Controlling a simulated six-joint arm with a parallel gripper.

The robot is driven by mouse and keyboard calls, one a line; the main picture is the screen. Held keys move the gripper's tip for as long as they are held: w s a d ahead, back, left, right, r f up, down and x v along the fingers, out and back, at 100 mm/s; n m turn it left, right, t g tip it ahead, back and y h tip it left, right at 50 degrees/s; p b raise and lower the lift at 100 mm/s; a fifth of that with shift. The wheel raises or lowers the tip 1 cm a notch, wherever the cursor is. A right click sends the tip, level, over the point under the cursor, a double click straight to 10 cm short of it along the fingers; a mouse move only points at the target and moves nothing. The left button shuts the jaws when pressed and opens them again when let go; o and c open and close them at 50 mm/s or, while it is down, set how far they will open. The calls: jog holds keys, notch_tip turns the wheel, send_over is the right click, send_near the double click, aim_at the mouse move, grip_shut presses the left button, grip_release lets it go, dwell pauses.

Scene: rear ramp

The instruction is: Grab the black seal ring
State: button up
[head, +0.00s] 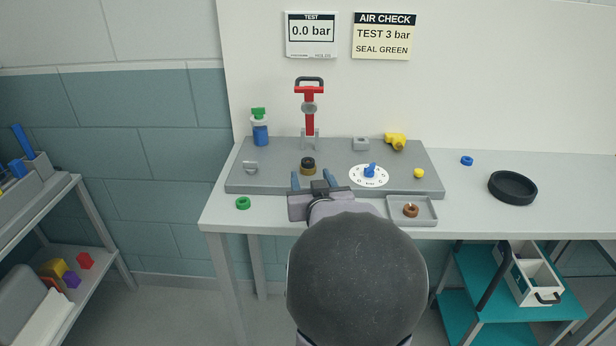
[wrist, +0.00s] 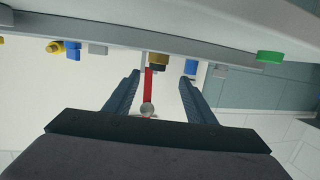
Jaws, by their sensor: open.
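A short round fitting (head: 307,168), dark and brass-coloured, stands on the grey base plate (head: 240,182). A dark band shows on it, but I cannot tell if this is a separate seal ring. It also shows in the wrist view (wrist: 158,67). A larger black ring-shaped piece (head: 513,188) lies on the bench at the right; I cannot tell if its middle is open. My gripper (head: 310,178) is open and empty, just in front of the fitting. In the wrist view the fitting appears between the fingertips (wrist: 162,76), with no contact visible.
A green ring (head: 243,203) lies at the front left, a blue ring (head: 467,160) at the right. A brown ring (head: 411,211) sits in a grey tray (head: 430,222). A red-handled pump (head: 309,115) stands behind the fitting. A blue knob (head: 370,170) is to its right.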

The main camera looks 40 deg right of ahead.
aim_at(307, 159)
jog(key=shift+s+r+t, duration=0.15)
jog(key=shift+s+t, duration=0.05)
jog(key=shift+t, duration=0.1)
jog(key=shift+w+d, duration=0.1)
jog(key=shift+w, duration=0.05)
jog(key=shift+d+x, duration=0.2)
jog(key=shift+x, duration=3.35)
jog(key=c, duration=1.1)
